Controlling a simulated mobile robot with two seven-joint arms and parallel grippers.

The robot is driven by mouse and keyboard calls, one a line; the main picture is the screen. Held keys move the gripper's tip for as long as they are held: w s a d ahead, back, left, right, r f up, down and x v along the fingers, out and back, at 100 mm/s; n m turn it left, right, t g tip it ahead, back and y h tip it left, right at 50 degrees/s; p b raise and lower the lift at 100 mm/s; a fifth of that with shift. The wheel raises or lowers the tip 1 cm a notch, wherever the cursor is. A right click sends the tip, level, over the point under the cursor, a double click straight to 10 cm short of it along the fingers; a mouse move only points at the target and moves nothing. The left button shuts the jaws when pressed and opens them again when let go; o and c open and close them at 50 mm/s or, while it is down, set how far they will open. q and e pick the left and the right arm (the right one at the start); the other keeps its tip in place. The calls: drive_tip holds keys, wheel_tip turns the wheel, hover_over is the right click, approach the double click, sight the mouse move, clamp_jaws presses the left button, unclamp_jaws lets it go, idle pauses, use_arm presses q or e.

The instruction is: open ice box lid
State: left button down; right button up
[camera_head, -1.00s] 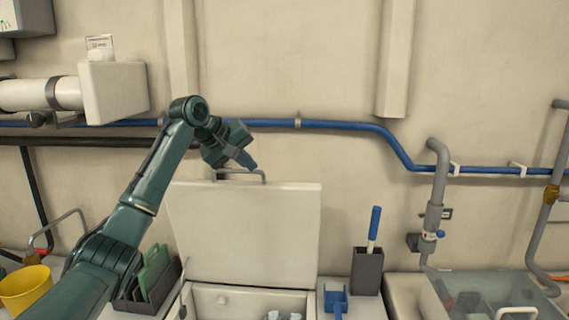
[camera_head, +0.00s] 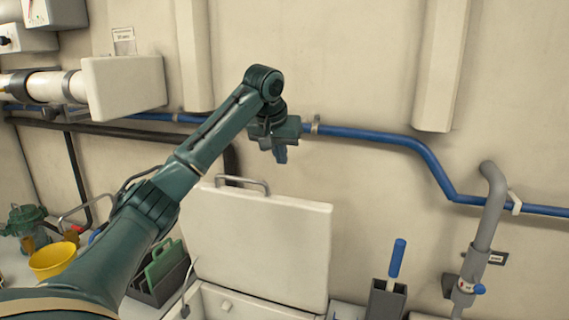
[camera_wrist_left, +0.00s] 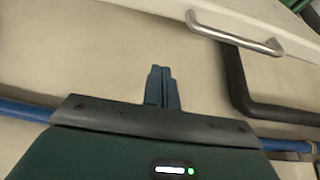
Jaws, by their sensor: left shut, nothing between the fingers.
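The white ice box lid (camera_head: 258,245) stands raised, nearly upright, behind the ice box opening (camera_head: 240,305) in the head view. Its grey bar handle (camera_head: 243,183) is on the lid's top edge; the handle also shows in the left wrist view (camera_wrist_left: 235,36) at the upper right. My left gripper (camera_head: 281,155) is above and to the right of the handle, apart from it. Its fingers (camera_wrist_left: 162,88) are together with nothing between them. The inside of the box is mostly cut off by the bottom of the head view. My right gripper is not seen.
A blue pipe (camera_head: 375,138) runs along the wall behind my left gripper. A dark caddy with green boards (camera_head: 160,265) and a yellow bucket (camera_head: 53,261) stand left of the box. A holder with a blue-handled tool (camera_head: 388,298) stands to the right.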

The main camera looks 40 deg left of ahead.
use_arm(q)
drive_tip(key=shift+f+p, duration=0.95)
drive_tip(key=shift+f, duration=3.15)
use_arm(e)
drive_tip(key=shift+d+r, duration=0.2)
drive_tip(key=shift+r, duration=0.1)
